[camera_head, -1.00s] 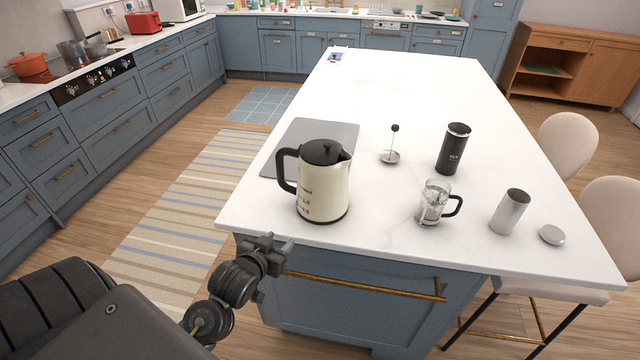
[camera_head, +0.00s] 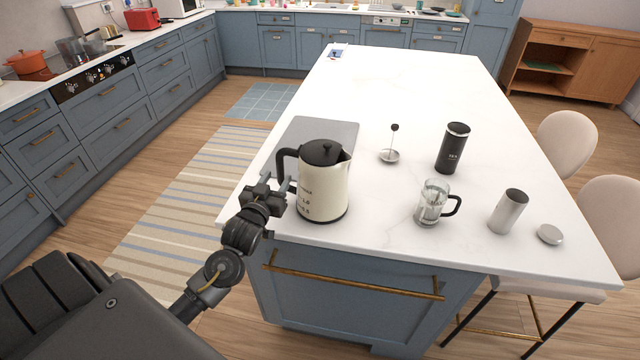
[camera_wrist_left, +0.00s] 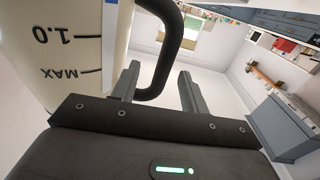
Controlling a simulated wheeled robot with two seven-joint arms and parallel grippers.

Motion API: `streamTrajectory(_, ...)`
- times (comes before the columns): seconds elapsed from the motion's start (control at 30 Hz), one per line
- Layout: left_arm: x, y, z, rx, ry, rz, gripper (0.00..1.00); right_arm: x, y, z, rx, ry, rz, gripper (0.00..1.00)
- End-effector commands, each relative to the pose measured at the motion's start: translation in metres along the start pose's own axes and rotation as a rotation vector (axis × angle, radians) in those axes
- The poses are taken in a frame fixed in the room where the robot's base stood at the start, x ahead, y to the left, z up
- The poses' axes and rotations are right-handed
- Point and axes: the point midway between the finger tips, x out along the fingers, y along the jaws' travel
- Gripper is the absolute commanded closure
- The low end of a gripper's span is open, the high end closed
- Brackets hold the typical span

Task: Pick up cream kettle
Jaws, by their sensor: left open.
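The cream kettle (camera_head: 323,186) stands upright on the near left part of the white island top, with a black lid and a black handle (camera_head: 287,167) on its left side. My left gripper (camera_head: 277,187) is at the kettle's left, close to the handle. In the left wrist view the gripper (camera_wrist_left: 158,88) is open, and the lower end of the black handle (camera_wrist_left: 165,60) shows between its two fingers. The kettle body (camera_wrist_left: 75,50) fills the left of that view, with its MAX and 1.0 marks. I cannot tell if the fingers touch the handle. My right gripper is not in view.
A grey board (camera_head: 318,134) lies behind the kettle. A brass rail (camera_head: 350,283) runs along the island front.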

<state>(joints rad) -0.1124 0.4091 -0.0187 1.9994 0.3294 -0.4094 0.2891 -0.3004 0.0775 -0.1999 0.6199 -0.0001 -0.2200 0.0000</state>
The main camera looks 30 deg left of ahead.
Motion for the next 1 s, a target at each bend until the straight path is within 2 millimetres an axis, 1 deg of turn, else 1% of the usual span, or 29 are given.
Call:
streamTrajectory(0.17, 0.004, -0.001, 0.000, 0.001, -0.001, 0.000, 0.55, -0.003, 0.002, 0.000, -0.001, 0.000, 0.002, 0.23)
streamTrajectory(0.37, 0.031, -0.007, -0.005, 0.003, -0.001, 0.000, 0.55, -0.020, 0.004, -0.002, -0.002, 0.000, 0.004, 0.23)
streamTrajectory(0.5, 0.048, -0.007, -0.002, 0.001, -0.001, 0.000, 0.55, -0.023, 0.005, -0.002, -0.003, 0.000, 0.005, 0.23)
streamTrajectory(0.6, 0.053, -0.007, -0.001, 0.001, -0.001, 0.000, 0.55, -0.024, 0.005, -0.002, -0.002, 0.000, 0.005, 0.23)
streamTrajectory(0.8, 0.053, -0.007, 0.001, 0.001, -0.001, 0.000, 0.55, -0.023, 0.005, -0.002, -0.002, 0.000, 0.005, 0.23)
streamTrajectory(0.87, 0.053, -0.007, 0.001, 0.001, -0.001, 0.000, 0.62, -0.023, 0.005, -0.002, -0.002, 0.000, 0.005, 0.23)
streamTrajectory(1.0, 0.053, -0.007, 0.001, 0.001, -0.001, 0.000, 0.80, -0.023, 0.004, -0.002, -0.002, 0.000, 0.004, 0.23)
